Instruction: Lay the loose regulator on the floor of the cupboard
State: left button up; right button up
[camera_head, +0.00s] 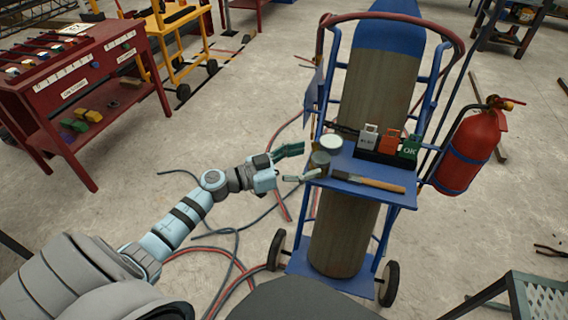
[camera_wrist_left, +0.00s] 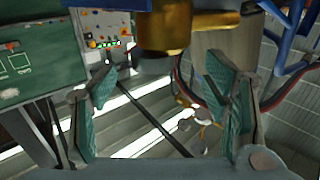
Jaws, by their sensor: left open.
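I cannot pick out the regulator in the head view. No cupboard can be made out. My right gripper is not in view.
The blue trolley carries a tall gas cylinder (camera_head: 375,90), a brush with a wooden handle (camera_head: 368,181) and a block of tags (camera_head: 389,143). A red extinguisher (camera_head: 470,150) hangs at its right. Hoses (camera_head: 236,232) lie on the floor. A red bench (camera_head: 75,85) stands left.

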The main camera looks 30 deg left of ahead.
pick_arm(q)
jog(key=v, duration=0.9)
jog(key=shift+p, duration=0.35)
